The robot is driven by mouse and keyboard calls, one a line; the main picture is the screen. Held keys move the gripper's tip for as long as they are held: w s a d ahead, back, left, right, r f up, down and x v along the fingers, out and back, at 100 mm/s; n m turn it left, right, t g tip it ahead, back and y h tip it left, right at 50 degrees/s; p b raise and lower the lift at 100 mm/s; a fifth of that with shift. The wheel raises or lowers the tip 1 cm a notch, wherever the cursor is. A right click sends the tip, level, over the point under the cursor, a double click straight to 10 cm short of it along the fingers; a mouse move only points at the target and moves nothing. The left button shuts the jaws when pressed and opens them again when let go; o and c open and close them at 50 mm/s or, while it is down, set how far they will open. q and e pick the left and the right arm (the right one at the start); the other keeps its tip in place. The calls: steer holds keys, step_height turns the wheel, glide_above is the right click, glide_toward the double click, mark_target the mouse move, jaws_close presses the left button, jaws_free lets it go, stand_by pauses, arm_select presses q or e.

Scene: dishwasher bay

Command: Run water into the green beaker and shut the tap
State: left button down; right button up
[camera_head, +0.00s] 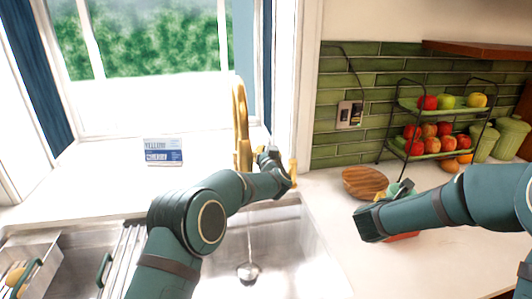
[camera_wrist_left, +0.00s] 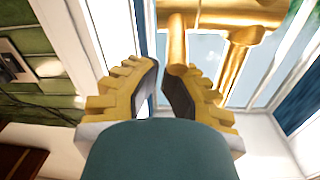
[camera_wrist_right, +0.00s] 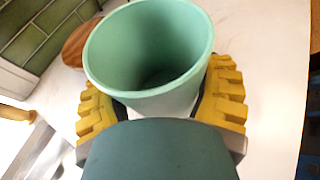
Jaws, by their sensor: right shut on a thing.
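The gold tap (camera_head: 241,125) stands behind the sink. My left gripper (camera_head: 272,160) is beside its handle (camera_head: 292,172). In the left wrist view its fingers (camera_wrist_left: 162,90) are apart, with a gap between the pads. A gold bar end of the tap (camera_wrist_left: 176,50) shows at the fingertips; I cannot tell whether they touch it. My right gripper (camera_wrist_right: 160,100) is shut on the green beaker (camera_wrist_right: 155,98), held upright over the right counter. The beaker's inside looks empty, though its bottom is dark. A thin pale streak shows above the sink drain; it may be running water.
The steel sink (camera_head: 285,245) is open below the tap. A wooden plate (camera_head: 368,183) lies on the right counter near my right gripper. A two-tier fruit rack (camera_head: 395,148) and green canisters (camera_head: 510,138) stand behind. A blue-and-white box (camera_head: 163,152) is on the sill.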

steer(key=shift+f, duration=0.1)
arm_select(q)
steer(key=shift+s+f+t+b, duration=0.15)
steer(key=shift+f+t+b, duration=0.2)
steer(key=shift+b, duration=0.5)
arm_select(e)
steer(key=shift+f, duration=0.85)
steer(key=shift+f+b, duration=0.45)
steer(key=shift+b, duration=0.15)
steer(key=shift+f+b, duration=0.4)
steer(key=shift+f, duration=0.05)
arm_select(q)
steer(key=shift+s+d+f+t+b, duration=0.1)
steer(key=shift+s+f+t+b, duration=0.2)
steer(key=shift+f, duration=0.5)
steer(key=shift+s+d+f+t+b, duration=0.1)
steer(key=shift+s+f+b, duration=0.25)
steer(key=shift+f, duration=0.45)
arm_select(e)
steer(key=shift+f, duration=0.5)
arm_select(q)
steer(key=shift+f, duration=0.1)
